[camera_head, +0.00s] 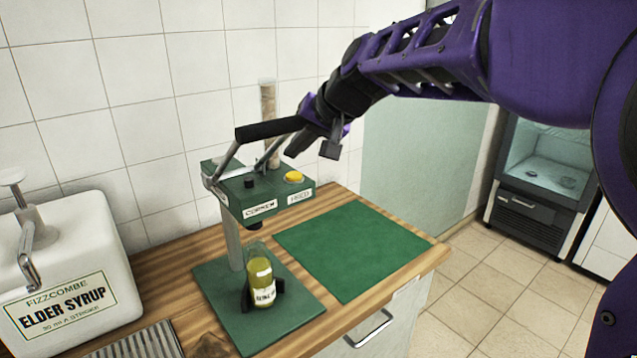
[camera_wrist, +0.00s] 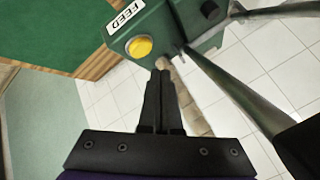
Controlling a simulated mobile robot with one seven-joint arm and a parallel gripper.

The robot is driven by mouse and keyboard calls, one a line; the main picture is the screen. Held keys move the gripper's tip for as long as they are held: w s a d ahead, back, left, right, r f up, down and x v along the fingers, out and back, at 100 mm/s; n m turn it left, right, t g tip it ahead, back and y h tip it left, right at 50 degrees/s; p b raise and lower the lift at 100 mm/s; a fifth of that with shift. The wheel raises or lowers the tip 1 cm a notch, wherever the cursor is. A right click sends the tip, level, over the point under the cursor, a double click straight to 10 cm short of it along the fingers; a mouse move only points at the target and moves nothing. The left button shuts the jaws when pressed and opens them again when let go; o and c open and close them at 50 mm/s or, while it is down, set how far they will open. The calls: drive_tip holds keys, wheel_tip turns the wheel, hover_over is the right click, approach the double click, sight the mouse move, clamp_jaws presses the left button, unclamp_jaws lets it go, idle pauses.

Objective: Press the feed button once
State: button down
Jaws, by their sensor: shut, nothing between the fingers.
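The feed button (camera_head: 293,177) is a yellow dome on top of the green corker head (camera_head: 238,200), beside a white FEED label (camera_head: 300,196). In the wrist view the yellow button (camera_wrist: 140,47) shows just beyond my fingertips and slightly left. My gripper (camera_head: 318,148) is shut and empty, above and to the right of the button in the head view. In the wrist view the fingers of my gripper (camera_wrist: 162,72) are together, pointing toward the corker head. A gap appears between fingertips and button; its exact size I cannot tell.
The corker's black-handled lever (camera_head: 270,129) and a clear tube of corks (camera_head: 269,110) stand close to my gripper. A bottle with yellow-green liquid (camera_head: 262,280) stands under the head. A green mat (camera_head: 350,245) lies clear on the right. An elder syrup dispenser (camera_head: 60,270) stands left.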

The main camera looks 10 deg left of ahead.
sight(289, 173)
drive_tip(key=shift+f, duration=0.85)
drive_tip(key=shift+f, duration=0.1)
idle(1.3)
drive_tip(key=shift+f, duration=0.3)
drive_tip(key=shift+f, duration=0.6)
idle(0.9)
drive_tip(key=shift+r, duration=0.1)
drive_tip(key=shift+r+p, duration=0.45)
drive_tip(key=shift+r, duration=0.45)
drive_tip(key=shift+r, duration=0.1)
drive_tip(key=shift+r+p, duration=1.9)
drive_tip(key=shift+r, duration=0.5)
